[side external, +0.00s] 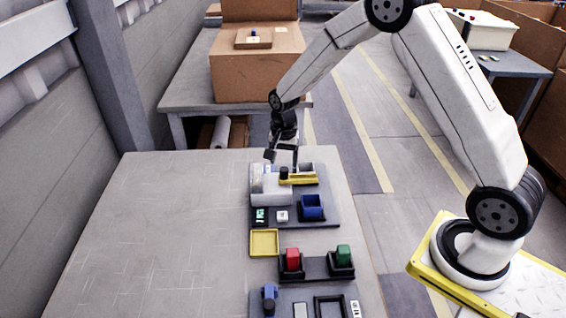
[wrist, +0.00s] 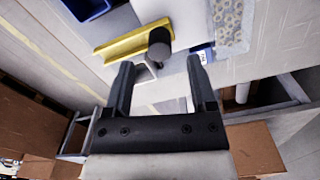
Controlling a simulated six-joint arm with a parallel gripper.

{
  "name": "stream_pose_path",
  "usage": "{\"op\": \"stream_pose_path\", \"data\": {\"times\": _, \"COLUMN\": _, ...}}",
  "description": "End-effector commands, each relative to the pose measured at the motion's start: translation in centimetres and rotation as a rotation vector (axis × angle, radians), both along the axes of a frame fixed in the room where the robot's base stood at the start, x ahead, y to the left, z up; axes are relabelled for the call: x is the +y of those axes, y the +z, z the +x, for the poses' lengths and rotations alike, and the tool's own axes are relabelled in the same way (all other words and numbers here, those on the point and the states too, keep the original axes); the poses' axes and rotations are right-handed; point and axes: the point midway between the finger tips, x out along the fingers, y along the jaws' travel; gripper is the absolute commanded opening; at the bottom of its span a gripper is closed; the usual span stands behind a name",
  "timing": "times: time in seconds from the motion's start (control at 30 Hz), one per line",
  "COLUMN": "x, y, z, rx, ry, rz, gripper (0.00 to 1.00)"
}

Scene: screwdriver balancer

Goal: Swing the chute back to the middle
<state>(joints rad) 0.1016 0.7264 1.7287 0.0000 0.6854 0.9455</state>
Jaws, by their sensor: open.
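The yellow chute (side external: 302,180) sits on the dark-based station at the table's far end. A black knob (side external: 284,173) stands at its left end, and the chute points right from it. In the wrist view the chute (wrist: 122,48) runs left from the knob (wrist: 160,43). My gripper (side external: 281,156) is just beyond and above the knob. In the wrist view the open gripper (wrist: 160,66) has its two fingers apart, with the knob ahead of the gap. Nothing is held between the fingers.
A white housing (side external: 266,188) stands left of the chute, and a blue bin (side external: 312,206) stands nearer the camera. A yellow-rimmed tray (side external: 264,243) and red (side external: 292,259) and green (side external: 343,256) blocks in holders lie nearer. The table's left side is clear.

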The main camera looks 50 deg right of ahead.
Motion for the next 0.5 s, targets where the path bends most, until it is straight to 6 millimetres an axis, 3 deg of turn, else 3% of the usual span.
{"op": "stream_pose_path", "data": {"times": 0.2, "x": 0.0, "y": 2.5, "z": 0.0, "rx": -0.001, "ry": 0.000, "rz": 0.000, "gripper": 0.72}}
{"op": "stream_pose_path", "data": {"times": 0.5, "x": 0.0, "y": 3.4, "z": -0.1, "rx": 0.001, "ry": 0.000, "rz": 0.000, "gripper": 0.72}}
